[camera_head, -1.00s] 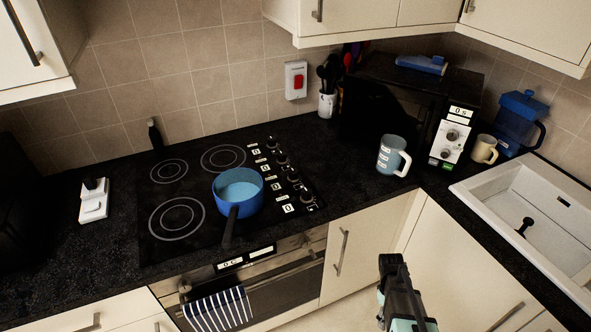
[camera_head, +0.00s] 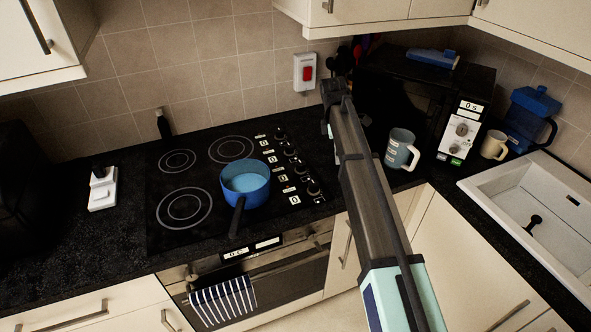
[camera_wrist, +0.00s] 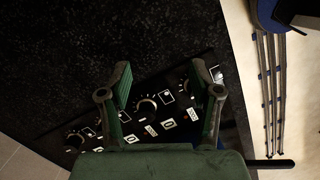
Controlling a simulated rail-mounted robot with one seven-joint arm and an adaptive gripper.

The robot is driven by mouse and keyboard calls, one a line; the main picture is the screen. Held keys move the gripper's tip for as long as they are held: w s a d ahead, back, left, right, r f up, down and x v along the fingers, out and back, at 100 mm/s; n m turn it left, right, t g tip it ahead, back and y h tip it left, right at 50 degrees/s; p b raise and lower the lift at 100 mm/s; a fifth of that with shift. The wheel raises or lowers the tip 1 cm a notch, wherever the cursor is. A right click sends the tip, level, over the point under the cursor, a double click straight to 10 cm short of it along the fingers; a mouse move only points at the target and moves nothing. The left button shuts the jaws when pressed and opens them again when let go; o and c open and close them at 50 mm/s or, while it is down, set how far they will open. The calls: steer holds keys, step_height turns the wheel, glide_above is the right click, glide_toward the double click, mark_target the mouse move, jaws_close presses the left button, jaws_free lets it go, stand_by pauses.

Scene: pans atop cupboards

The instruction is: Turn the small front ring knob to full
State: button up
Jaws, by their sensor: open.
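A row of ring knobs runs along the right side of the black hob (camera_head: 165,238). The front-most knob (camera_head: 314,188) is nearest the counter's front edge; the knob labels are too small to read, so I cannot tell which is the small front ring knob. My gripper (camera_wrist: 160,72) is open and empty above the knob strip. In the head view my gripper (camera_head: 334,98) is seen edge-on, right of the knobs.
A blue pan (camera_head: 245,186) stands on the front right ring, left of the knobs, its handle towards the front. A mug (camera_head: 401,150) and a microwave (camera_head: 462,132) stand right of my arm. A striped towel (camera_head: 223,300) hangs on the oven handle.

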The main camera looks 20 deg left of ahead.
step_height(320, 180, up, 9)
steer(key=n+y+b, duration=0.1)
steer(key=n+y, duration=0.1)
glide_above(300, 163)
step_height(300, 163, down, 17)
steer(key=p, duration=0.4)
steer(key=shift+s+f+p, duration=0.1)
steer(key=shift+f+p, duration=0.1)
steer(key=shift+p, duration=0.15)
steer(key=c, duration=1.1)
